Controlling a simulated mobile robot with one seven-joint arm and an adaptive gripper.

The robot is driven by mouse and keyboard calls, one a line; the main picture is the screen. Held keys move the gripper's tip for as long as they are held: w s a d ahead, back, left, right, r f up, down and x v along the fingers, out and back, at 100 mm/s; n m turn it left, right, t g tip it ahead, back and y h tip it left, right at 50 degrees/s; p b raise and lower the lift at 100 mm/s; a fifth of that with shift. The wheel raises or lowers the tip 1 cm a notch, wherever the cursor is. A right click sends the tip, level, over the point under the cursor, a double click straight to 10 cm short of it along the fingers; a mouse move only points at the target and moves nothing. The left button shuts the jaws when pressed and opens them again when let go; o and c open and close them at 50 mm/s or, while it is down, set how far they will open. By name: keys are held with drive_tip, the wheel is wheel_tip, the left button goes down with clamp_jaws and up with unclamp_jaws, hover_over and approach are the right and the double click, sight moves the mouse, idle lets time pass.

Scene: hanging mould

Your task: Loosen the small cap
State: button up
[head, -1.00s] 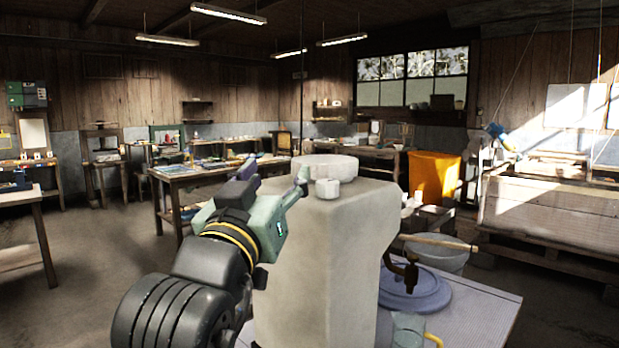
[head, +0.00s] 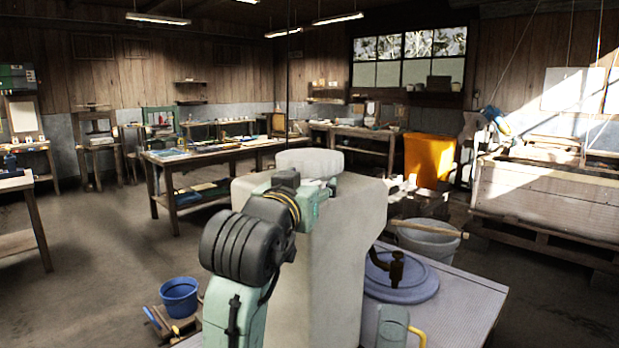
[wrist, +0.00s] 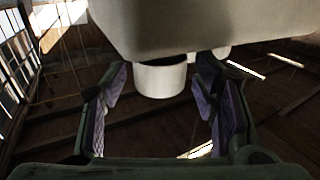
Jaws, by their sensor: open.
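A pale, tall mould block (head: 345,260) stands in front of me, with a wide round cap (head: 303,160) on top. My gripper (head: 318,190) is at the top of the block, in front of the wide cap, and partly hides it. In the wrist view, which looks upside down, a short white cylinder, apparently the small cap (wrist: 160,79), sits between my two open fingers (wrist: 162,98). There is a gap to each finger, and a dark neck joins it to the block (wrist: 200,25). In the head view the small cap is mostly hidden by my gripper.
A purple disc (head: 405,287) with a brown fitting and a jug (head: 393,325) with a yellow handle are on the bench to the right. A grey bucket (head: 430,242) is behind. A blue bucket (head: 180,296) is at lower left. A thin line hangs above the block.

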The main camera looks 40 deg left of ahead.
drive_tip(key=shift+w, duration=0.15)
drive_tip(key=shift+c, duration=0.3)
drive_tip(key=c, duration=1.1)
